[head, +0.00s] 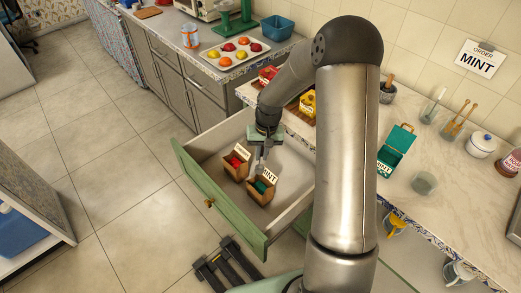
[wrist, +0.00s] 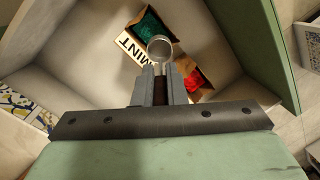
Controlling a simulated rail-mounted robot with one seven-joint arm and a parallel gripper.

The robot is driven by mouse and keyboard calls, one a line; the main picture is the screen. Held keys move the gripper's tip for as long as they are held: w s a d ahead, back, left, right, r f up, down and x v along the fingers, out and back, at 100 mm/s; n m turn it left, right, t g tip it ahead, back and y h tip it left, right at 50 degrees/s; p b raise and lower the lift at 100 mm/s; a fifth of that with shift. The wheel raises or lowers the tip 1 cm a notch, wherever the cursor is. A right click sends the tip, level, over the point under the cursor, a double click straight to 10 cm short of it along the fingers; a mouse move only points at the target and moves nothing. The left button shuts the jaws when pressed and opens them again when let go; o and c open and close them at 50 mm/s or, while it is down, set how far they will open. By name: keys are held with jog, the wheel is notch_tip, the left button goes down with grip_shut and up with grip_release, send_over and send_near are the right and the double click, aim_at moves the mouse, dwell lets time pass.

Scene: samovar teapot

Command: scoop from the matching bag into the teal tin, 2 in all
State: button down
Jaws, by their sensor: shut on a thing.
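My gripper (head: 264,138) is over the open drawer, pointing down. In the wrist view my gripper (wrist: 160,88) is shut on a scoop (wrist: 160,46), whose round metal bowl shows beyond the fingertips. The mint bag (head: 261,187), with teal-green contents and a MINT label, stands in the drawer; it also shows in the wrist view (wrist: 147,30), just beyond the scoop bowl. A second bag (head: 236,165) with red contents stands beside it; its label is unreadable. The teal tin (head: 399,146) stands on the counter with its lid open and a MINT label in front. The inside of the scoop is too small to tell.
The green-fronted drawer (head: 226,207) has raised walls around the bags. An order card (head: 479,60) on the wall reads MINT. A tray of fruit (head: 235,50) is on the far counter.

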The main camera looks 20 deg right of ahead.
aim_at(262, 170)
jog(key=shift+s+d+f+b, duration=0.1)
jog(key=shift+s+f+b, duration=0.1)
jog(key=shift+f+b, duration=0.35)
notch_tip(262, 170, down, 12)
jog(key=b, duration=0.8)
jog(key=shift+s+r, duration=0.1)
jog(key=shift+s+f, duration=0.15)
jog(key=shift+f, duration=0.05)
jog(key=shift+r, duration=0.1)
dwell(0.3)
jog(key=shift+w+r+p, duration=0.15)
jog(key=shift+r+p, duration=0.55)
jog(key=shift+r, duration=0.35)
jog(key=shift+w+r+p, duration=0.1)
jog(key=shift+r+p, duration=0.55)
jog(key=shift+r, duration=0.35)
jog(key=shift+r+p, duration=1.95)
jog(key=shift+r, duration=1.4)
